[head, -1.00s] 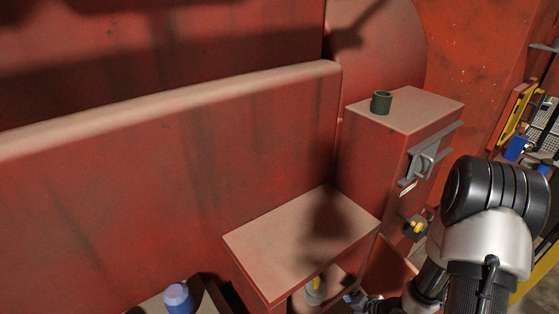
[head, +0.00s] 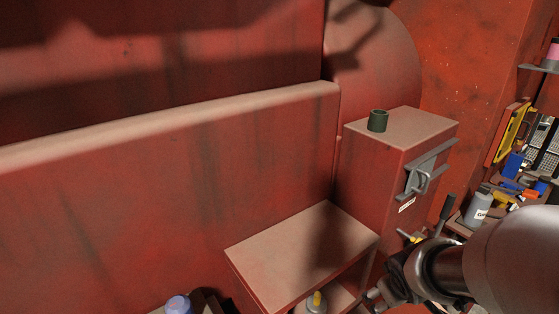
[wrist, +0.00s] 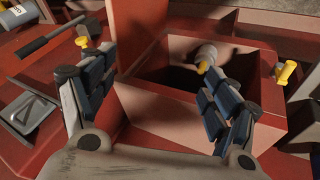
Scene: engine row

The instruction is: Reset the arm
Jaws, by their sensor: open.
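My gripper (wrist: 160,108) is open in the wrist view, with its two blue-padded fingers spread and nothing between them. It faces an open red compartment (wrist: 160,118). A pale bottle with a yellow top (wrist: 207,56) stands inside that compartment, beyond the right finger and apart from it. In the head view my gripper (head: 375,297) is small and partly cut off at the bottom, beside the low red cabinet (head: 285,262). The bottle (head: 314,304) shows there in the cabinet's opening.
A dark green cup (head: 377,120) stands on the taller red cabinet (head: 425,128), which has a grey latch (head: 420,178). A grey bottle (head: 478,207) and tools crowd a shelf at right. A blue-capped item (head: 178,304) is at the bottom. The low cabinet's top is clear.

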